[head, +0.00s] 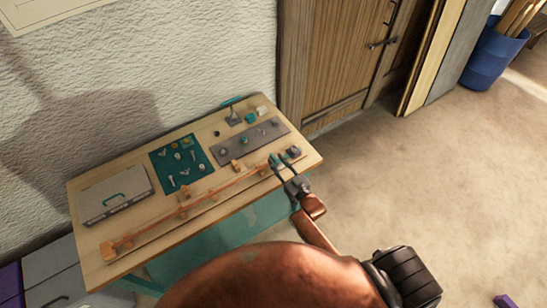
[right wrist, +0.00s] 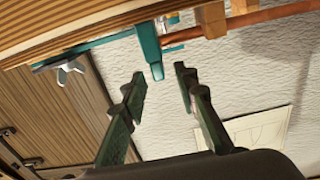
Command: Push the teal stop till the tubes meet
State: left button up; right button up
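The teal stop (right wrist: 150,52) hangs at the edge of the wooden rail in the right wrist view, in front of my right gripper (right wrist: 160,78). The gripper is open; its two dark green fingers point at the stop, with the stop's lower end near the left fingertip. Contact cannot be told. A copper tube (right wrist: 272,18) runs in from the right through wooden blocks. In the head view the long copper tube (head: 215,191) lies along the table's front, and my right gripper (head: 281,168) is at its right end. The tube joint is too small to judge. My left gripper is not in view.
The wooden table (head: 150,239) also holds a white case (head: 114,195), a teal mat (head: 163,172) with small parts, and a grey strip (head: 232,152) with knobs. Open floor lies to the right.

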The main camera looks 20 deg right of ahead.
jog(key=s+d, duration=0.1)
jog(key=s, duration=0.7)
jog(key=shift+s+d, duration=0.2)
jog(key=shift+s, duration=0.05)
jog(key=s+d+f+g+h+b, duration=0.1)
jog(key=s+f+g, duration=0.35)
jog(key=f, duration=0.85)
jog(key=s+d+f+g+h+b, duration=0.1)
jog(key=s+f+b, duration=0.1)
jog(key=s+f, duration=0.75)
jog(key=s+d+f+g+b, duration=0.1)
jog(key=s+f+g, duration=0.2)
jog(key=f, duration=1.3)
jog(key=s+f+g+b, duration=0.1)
jog(key=s+f+g, duration=0.1)
jog(key=s+f, duration=0.4)
jog(key=s+f+g+b, duration=0.1)
jog(key=s+f+g, duration=0.2)
jog(key=s, duration=1.2)
jog(key=s+f+g+h+b, duration=0.1)
jog(key=s+f+g+b, duration=0.1)
jog(key=s+f, duration=0.8)
jog(key=shift+s+d+g, duration=0.25)
jog(key=shift+g, duration=0.4)
jog(key=shift+w, duration=0.15)
